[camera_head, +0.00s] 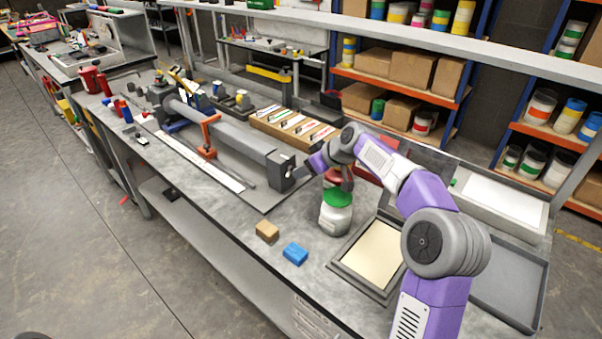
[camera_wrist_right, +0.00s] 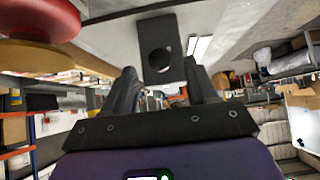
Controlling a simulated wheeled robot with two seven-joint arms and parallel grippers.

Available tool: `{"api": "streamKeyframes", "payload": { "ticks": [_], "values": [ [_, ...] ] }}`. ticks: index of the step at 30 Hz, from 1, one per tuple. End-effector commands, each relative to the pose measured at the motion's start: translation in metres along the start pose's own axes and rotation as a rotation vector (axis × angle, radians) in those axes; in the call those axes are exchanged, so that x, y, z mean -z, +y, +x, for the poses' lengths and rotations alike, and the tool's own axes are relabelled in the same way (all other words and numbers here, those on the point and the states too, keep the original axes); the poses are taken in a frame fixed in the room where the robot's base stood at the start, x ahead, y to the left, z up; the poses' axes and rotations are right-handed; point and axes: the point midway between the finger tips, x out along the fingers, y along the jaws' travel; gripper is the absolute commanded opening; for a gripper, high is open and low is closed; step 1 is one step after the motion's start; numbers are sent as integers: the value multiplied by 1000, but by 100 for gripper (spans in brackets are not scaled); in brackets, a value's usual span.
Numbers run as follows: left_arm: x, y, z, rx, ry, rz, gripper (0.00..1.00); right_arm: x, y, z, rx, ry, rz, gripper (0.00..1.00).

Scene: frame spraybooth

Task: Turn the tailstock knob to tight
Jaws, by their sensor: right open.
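The tailstock (camera_head: 280,170) is the dark block at the near end of the long grey lathe-like fixture (camera_head: 225,137). A small pale round knob (camera_head: 290,172) appears on its end face. My right gripper (camera_head: 303,172) is just right of the tailstock. Its fingers (camera_wrist_right: 160,75) are open, with the block showing between and beyond them; I cannot tell whether they touch it. The knob's turn position is unclear. My left gripper is out of view.
A tan block (camera_head: 267,231) and a blue block (camera_head: 295,253) lie near the bench's front edge. A wooden tool box (camera_head: 295,127) stands behind the fixture.

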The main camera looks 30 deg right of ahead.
Motion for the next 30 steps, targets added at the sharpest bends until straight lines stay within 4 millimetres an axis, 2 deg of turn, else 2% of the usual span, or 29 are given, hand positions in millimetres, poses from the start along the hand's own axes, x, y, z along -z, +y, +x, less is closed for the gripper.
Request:
{"api": "streamKeyframes", "payload": {
  "ticks": [3, 6, 17, 27, 30],
  "values": [
    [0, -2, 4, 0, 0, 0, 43, -1, 0, 19, 1, -1, 0, 58],
    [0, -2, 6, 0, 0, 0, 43, -1, 0, 27, 0, 0, 1, 58],
    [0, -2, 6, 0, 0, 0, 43, 0, 0, 31, -1, 0, 1, 56],
    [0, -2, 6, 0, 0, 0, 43, 0, 0, 31, -1, 0, 1, 4],
    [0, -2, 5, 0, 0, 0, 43, 0, 0, 31, 0, 0, 2, 3]
  ]
}}
